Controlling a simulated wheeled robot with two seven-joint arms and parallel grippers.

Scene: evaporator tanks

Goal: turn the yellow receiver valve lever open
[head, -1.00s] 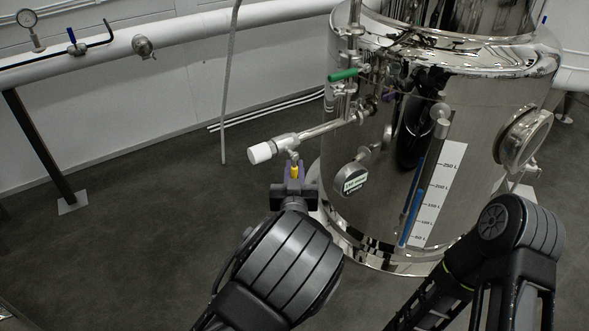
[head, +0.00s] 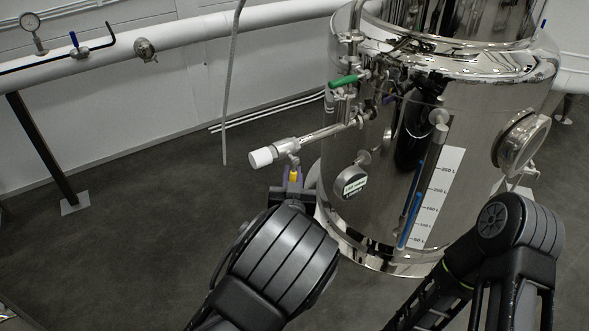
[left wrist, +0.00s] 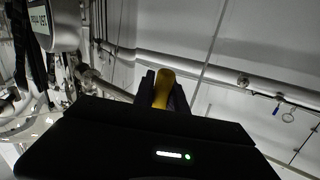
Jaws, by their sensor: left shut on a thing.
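The yellow receiver valve lever (head: 293,175) hangs below the horizontal pipe with the white end cap (head: 262,157), left of the steel tank. My left gripper (head: 292,183) is shut on the lever, with its fingers on either side of it from below. In the left wrist view the lever (left wrist: 163,89) stands between the two dark fingers (left wrist: 162,96), its upper end clear. The gripper's body hides the lower part of the lever there. My right arm is at the lower right of the head view, but its gripper is out of frame.
The shiny tank (head: 385,215) with a volume scale (head: 436,200) fills the right of centre. A round gauge (head: 351,182) sits close right of the lever. A green-handled valve (head: 343,82) is above. Open floor (head: 150,230) lies to the left.

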